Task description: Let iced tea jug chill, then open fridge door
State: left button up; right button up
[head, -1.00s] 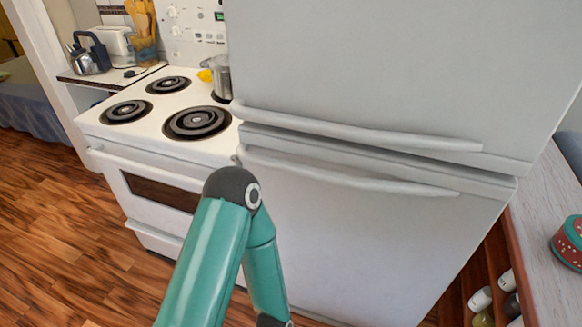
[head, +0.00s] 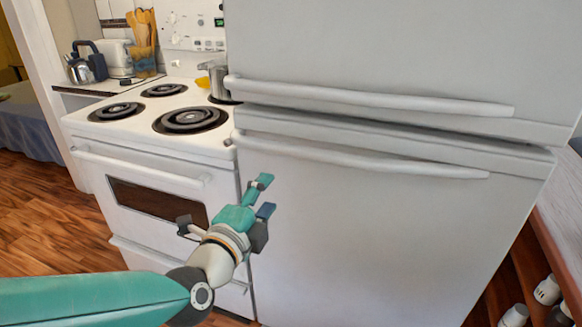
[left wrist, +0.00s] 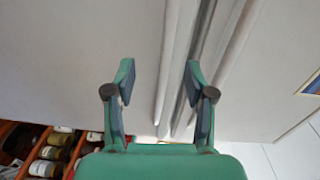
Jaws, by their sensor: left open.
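The fridge (head: 400,235) is pale grey, with an upper door (head: 400,45) and a lower door, both shut. The upper handle (head: 370,99) and lower handle (head: 360,157) run nearly level along the seam between the doors. My left gripper (head: 264,196) is open and empty, in front of the lower door's left part, below the lower handle. In the left wrist view, the open fingers (left wrist: 160,72) point towards the fridge front, with the handles (left wrist: 234,52) running past them. I see no iced tea jug in either view. My right gripper is out of view.
A white stove (head: 145,150) with dark coil burners stands left of the fridge, with a metal pot (head: 220,82) at its back. A kettle (head: 80,70) is on the far-left counter. Bottles (head: 547,290) lie in a rack at lower right. Wooden floor is free at left.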

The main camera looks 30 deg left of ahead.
aim_at(290, 154)
pick_arm(q)
jog(key=x, duration=0.5)
jog(key=r+p+x, duration=0.1)
jog(key=x, duration=0.4)
jog(key=p+x, duration=0.1)
jog(key=x, duration=0.5)
jog(key=shift+a+r, duration=0.25)
jog(key=shift+a, duration=0.15)
grip_shut()
